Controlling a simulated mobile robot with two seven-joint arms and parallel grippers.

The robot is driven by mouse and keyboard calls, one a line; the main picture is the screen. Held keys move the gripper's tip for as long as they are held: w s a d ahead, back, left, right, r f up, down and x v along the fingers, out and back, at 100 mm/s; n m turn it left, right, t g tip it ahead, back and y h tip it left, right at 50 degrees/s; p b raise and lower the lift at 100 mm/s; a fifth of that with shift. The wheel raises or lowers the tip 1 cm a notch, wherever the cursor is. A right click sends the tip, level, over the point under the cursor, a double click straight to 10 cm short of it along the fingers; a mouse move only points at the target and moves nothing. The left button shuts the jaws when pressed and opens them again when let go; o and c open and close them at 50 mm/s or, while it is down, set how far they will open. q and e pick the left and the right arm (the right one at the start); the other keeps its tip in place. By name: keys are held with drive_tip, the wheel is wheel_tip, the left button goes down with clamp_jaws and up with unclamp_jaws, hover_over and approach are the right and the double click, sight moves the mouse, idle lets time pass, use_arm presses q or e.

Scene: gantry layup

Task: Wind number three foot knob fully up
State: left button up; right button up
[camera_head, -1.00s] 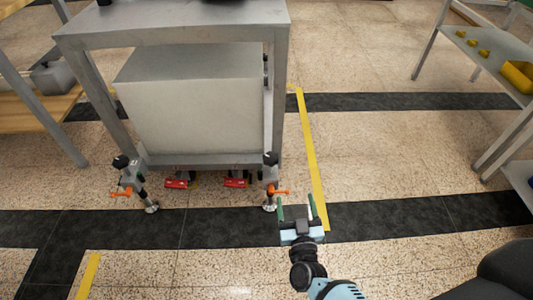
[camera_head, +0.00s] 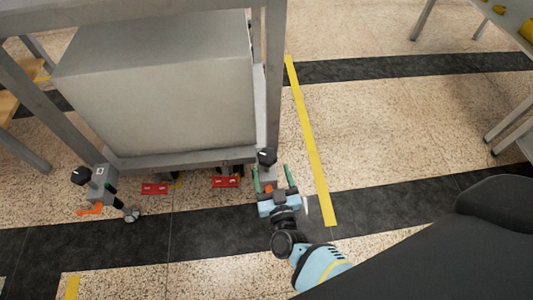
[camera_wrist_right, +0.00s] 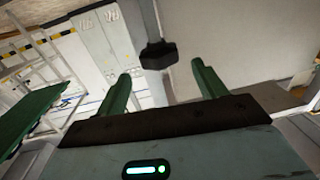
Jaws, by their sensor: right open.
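Two levelling feet with black knobs stand at the near corners of a grey metal frame. The right foot's black knob (camera_head: 267,157) sits just beyond my right gripper (camera_head: 271,176). The right gripper is open, its green fingers on either side of the foot in the head view. In the right wrist view the black knob (camera_wrist_right: 158,55) shows between and beyond the two green fingertips (camera_wrist_right: 160,80), apart from them. The left foot's black knob (camera_head: 82,176) stands at the left corner, with an orange lever (camera_head: 90,209). I cannot read any foot numbers. My left gripper is not in view.
The grey frame (camera_head: 200,158) holds a large grey box (camera_head: 165,100). Two red parts (camera_head: 155,188) lie low under its front edge. A yellow floor line (camera_head: 310,140) runs to the right, with open floor beyond. A shelf (camera_head: 500,30) stands at the far right.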

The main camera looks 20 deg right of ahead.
sight(265, 148)
drive_tip(key=w, duration=0.2)
drive_tip(key=w+d+b, duration=0.1)
drive_tip(key=w, duration=0.2)
drive_tip(key=shift+f, duration=0.15)
drive_tip(key=shift+w+d+b, duration=0.15)
drive_tip(key=shift+w+b, duration=0.3)
drive_tip(key=shift+w, duration=0.4)
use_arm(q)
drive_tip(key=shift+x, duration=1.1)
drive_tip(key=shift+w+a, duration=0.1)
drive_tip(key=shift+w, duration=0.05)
use_arm(e)
drive_tip(key=c, duration=1)
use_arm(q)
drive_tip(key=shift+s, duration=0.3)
